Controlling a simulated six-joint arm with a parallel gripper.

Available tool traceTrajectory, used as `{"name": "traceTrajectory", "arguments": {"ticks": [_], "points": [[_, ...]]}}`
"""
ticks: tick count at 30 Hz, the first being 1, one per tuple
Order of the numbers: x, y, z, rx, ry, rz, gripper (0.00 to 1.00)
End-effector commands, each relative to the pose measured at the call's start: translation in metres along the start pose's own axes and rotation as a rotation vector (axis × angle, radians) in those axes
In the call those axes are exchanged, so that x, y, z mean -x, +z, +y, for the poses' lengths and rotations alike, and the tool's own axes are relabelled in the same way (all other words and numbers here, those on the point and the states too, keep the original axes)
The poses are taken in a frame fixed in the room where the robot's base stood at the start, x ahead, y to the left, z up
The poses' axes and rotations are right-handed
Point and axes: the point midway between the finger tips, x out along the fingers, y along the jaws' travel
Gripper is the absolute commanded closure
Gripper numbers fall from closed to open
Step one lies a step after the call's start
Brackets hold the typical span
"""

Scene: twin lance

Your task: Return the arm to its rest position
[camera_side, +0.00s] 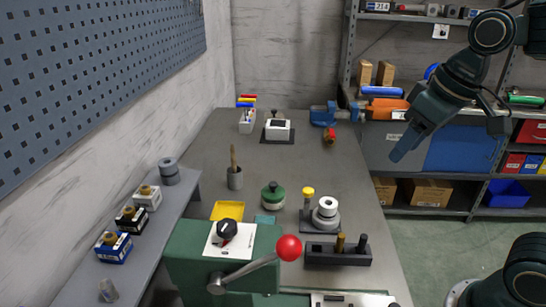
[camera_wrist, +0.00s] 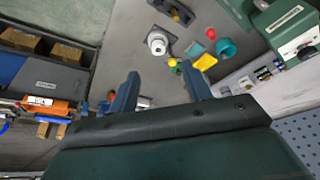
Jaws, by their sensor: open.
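My gripper (camera_side: 402,148) hangs in the air at the upper right in the side view, pointing down and to the left. It is beyond the right edge of the workbench (camera_side: 320,160) and well above the floor. In the wrist view the two blue-grey fingers of my gripper (camera_wrist: 162,82) stand apart with nothing between them. Nothing touches the fingers.
On the bench stand a green machine with a red-knobbed lever (camera_side: 288,248), a black holder (camera_side: 340,254), a white ring stack (camera_side: 326,210), a green-topped jar (camera_side: 272,196) and a blue vise (camera_side: 323,115). Shelves (camera_side: 480,190) stand behind. A pegboard (camera_side: 90,75) hangs left.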

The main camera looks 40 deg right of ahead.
Motion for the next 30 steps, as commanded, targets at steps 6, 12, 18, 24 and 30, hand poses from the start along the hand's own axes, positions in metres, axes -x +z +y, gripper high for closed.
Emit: {"name": "traceTrajectory", "arguments": {"ticks": [6, 12, 18, 24, 30], "points": [[0.003, 0.041, 0.002, -0.002, 0.003, 0.077, 0.51], [-0.001, 0.065, 0.003, -0.003, 0.005, 0.121, 0.51], [-0.003, 0.072, 0.003, -0.003, 0.006, 0.133, 0.51], [-0.002, 0.072, 0.003, -0.003, 0.005, 0.133, 0.51], [-0.002, 0.072, 0.003, -0.003, 0.005, 0.133, 0.51]]}}
